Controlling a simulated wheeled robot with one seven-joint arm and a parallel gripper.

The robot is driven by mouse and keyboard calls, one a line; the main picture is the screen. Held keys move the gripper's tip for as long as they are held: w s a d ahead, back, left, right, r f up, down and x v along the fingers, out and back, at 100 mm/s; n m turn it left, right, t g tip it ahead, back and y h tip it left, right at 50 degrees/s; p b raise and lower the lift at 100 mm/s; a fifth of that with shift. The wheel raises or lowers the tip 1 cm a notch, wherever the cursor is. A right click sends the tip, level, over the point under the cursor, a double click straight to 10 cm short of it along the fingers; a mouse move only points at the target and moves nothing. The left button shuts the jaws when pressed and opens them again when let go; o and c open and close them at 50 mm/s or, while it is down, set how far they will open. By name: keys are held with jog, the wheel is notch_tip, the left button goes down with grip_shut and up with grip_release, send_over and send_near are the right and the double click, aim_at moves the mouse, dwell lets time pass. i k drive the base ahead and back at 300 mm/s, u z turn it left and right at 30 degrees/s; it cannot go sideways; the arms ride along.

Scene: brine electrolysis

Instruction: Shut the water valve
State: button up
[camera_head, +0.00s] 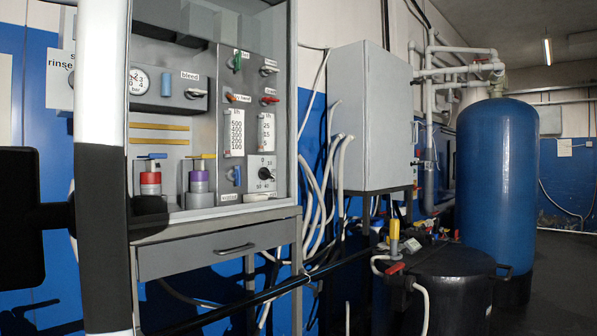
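An open grey cabinet (258,28) left of centre holds several small valves; I cannot tell which is the water valve. A blue-handled valve (152,157) sits over a red body and a yellow-handled valve (201,157) over a purple body on the cabinet floor. On the panel are a green handle (237,61), two red handles (238,98) (270,100) and a small blue handle (237,177). Most small labels are unreadable. White and black parts at the left, likely my arm, cover the cabinet's left side. I cannot make out my gripper's fingers.
A drawer (215,255) is closed under the cabinet. A grey box (365,115) with hanging white hoses is right of it. A black tank (440,270) stands low in front of a tall blue tank (497,165). Dark floor (560,285) shows at far right.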

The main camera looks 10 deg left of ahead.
aim_at(236, 174)
jog(key=u, duration=0.25)
jog(key=i, duration=1)
jog(key=u, duration=0.45)
